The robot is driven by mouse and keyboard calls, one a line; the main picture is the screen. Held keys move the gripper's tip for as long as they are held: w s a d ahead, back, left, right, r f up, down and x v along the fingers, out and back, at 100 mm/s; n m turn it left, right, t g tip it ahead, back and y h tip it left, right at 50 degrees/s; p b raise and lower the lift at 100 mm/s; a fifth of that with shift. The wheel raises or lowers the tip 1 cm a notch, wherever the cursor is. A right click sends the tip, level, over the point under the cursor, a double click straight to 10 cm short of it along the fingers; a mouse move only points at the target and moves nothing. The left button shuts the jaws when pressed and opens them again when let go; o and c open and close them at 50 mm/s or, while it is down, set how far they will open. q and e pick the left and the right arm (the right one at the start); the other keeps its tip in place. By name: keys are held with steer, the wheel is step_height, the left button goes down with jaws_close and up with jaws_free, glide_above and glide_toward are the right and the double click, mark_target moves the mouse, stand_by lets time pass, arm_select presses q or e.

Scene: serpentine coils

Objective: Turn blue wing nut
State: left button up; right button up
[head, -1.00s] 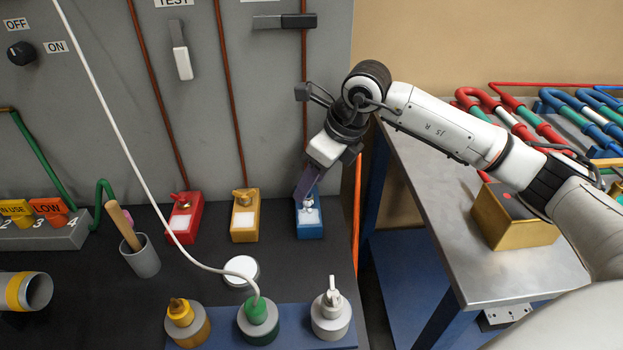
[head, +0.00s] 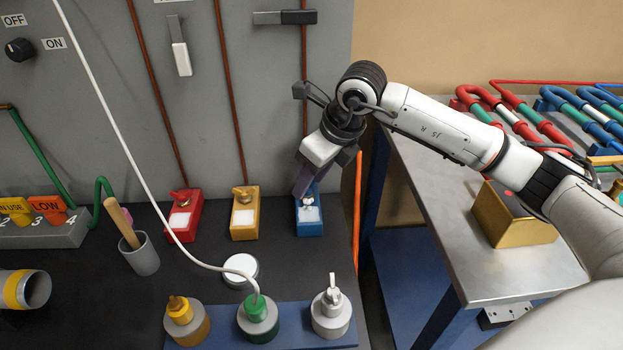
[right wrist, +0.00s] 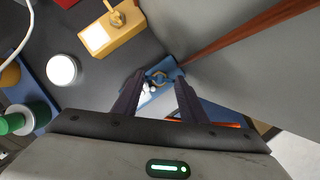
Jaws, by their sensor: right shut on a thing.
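The blue block (head: 309,226) stands at the right end of a row of three blocks at the foot of the grey panel. Its wing nut is mostly hidden by my right gripper (head: 303,192) in the head view. In the right wrist view, the wing nut (right wrist: 158,78) shows small on the blue block (right wrist: 168,70), between the fingertips of my right gripper (right wrist: 160,82). The right gripper is shut on this wing nut, reaching down from above. My left gripper is not in view.
A yellow block (head: 245,222) and a red block (head: 181,224), each with its own wing nut, stand to the left. A white cable (head: 120,130) hangs across the panel. A metal table (head: 460,270) is at right.

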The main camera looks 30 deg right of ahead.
steer(key=m, duration=0.1)
steer(key=m+h+b, duration=0.1)
steer(key=m, duration=0.1)
steer(key=m+h, duration=0.1)
steer(key=shift+a+m+b, duration=0.3)
steer(key=shift+m+b, duration=0.1)
steer(key=shift+m+h+b, duration=0.4)
steer(key=shift+m+h, duration=0.2)
steer(key=shift+m, duration=0.8)
steer(key=shift+r, duration=0.1)
steer(key=o, duration=0.8)
steer(key=v, duration=1)
